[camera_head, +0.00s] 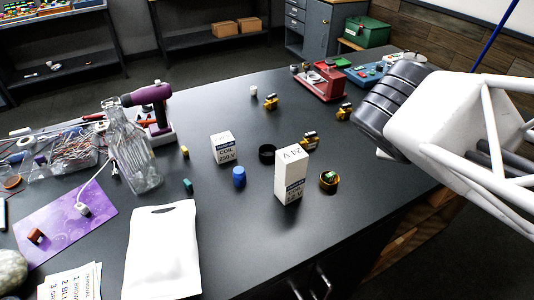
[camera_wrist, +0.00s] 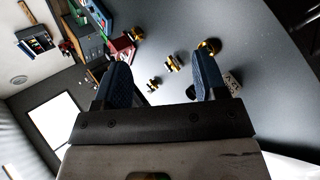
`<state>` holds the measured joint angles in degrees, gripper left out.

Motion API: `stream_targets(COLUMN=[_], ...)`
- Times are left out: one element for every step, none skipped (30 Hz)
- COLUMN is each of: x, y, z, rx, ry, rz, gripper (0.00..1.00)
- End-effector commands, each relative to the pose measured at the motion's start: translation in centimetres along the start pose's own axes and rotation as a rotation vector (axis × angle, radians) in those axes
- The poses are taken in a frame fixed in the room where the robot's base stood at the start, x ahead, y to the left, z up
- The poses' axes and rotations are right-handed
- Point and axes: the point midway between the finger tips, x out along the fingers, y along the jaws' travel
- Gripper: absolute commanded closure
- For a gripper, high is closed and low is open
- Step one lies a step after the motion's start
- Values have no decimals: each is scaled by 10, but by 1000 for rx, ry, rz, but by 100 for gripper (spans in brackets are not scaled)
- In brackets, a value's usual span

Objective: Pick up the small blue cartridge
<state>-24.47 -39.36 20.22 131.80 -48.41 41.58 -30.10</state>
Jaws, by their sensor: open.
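The small blue cartridge (camera_head: 239,176) stands upright on the dark table in the head view, between a short white box (camera_head: 222,148) and a tall white box (camera_head: 290,176). I cannot make it out in the wrist view. My arm enters the head view from the right, well away from the cartridge; its fingers are not clear there. In the wrist view my gripper (camera_wrist: 162,78) is open, its two blue-grey fingers apart with nothing held between them.
A small green piece (camera_head: 188,185), a glass bottle (camera_head: 135,150) and a white bag (camera_head: 165,250) are left of the cartridge. A red device (camera_head: 320,82) stands behind.

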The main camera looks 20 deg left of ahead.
Motion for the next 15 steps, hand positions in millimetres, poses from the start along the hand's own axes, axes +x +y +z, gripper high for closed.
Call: stream_targets(x=[-1,-1,-1,-2,-3,-4,-5,-6,-8,-10,-11,-14,-16,-17,-20], y=[3,5,8,10,11,14,15,16,17,18,19,19,19,19,19], z=[-12,-18,-27,-34,-40,-50,-57,-64,-74,-82,-89,-100,-107,-115,-126], rx=[-72,-117,-179,-224,-270,-331,-376,-422,-482,-528,-573,-634,-679,-725,-786], ry=[16,24,34,43,50,61,69,76,86,94,100,110,117,123,132], rz=[30,49,75,95,115,143,164,183,211,233,254,283,306,328,358], gripper=[35,35,35,35,35,35,35,35,35,35,35,35,35,35,35])
